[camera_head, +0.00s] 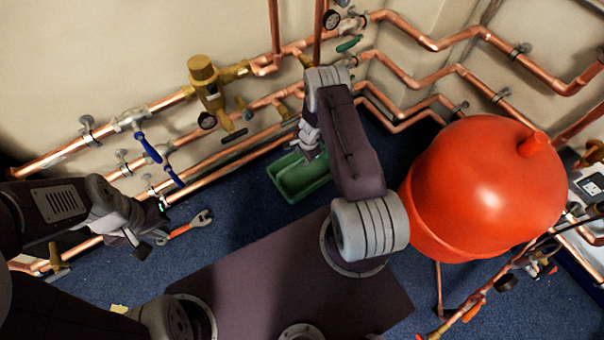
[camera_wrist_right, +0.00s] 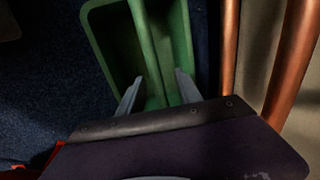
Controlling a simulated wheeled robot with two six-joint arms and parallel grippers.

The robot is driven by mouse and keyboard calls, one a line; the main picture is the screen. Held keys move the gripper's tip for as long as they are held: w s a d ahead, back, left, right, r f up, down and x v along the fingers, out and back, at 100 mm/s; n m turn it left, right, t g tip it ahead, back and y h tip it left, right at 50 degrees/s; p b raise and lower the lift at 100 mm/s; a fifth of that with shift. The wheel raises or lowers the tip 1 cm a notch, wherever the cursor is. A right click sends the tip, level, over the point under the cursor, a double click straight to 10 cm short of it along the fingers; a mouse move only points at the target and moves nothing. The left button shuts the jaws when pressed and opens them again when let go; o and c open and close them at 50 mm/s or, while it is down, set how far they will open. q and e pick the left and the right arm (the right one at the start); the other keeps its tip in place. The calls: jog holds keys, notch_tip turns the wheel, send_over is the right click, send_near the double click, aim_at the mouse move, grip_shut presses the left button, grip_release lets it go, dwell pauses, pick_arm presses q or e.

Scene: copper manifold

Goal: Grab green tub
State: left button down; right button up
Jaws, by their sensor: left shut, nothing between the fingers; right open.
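The green tub (camera_head: 288,181) sits on the blue floor below the wall pipes in the head view, partly hidden by my right arm. My right gripper (camera_head: 309,153) is over the tub, pointing down. In the right wrist view the tub (camera_wrist_right: 112,32) fills the upper middle, with a green bar running lengthwise across it. The open fingers of my right gripper (camera_wrist_right: 157,92) show on either side of this bar; I cannot tell whether they touch it. My left gripper (camera_head: 150,241) is shut and empty at the left, away from the tub.
Copper pipes (camera_head: 270,131) with valves run along the wall close behind the tub. A large red tank (camera_head: 490,185) stands to the right of my right arm. A wrench with an orange handle (camera_head: 181,231) lies near my left gripper. Bare blue floor lies between wrench and tub.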

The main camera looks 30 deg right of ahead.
jog(key=f+b, duration=0.1)
jog(key=f, duration=0.1)
jog(key=f+b, duration=0.2)
jog(key=f, duration=0.1)
jog(key=shift+w+f+b, duration=0.3)
jog(key=shift+w+b, duration=0.05)
grip_shut()
dwell(1.1)
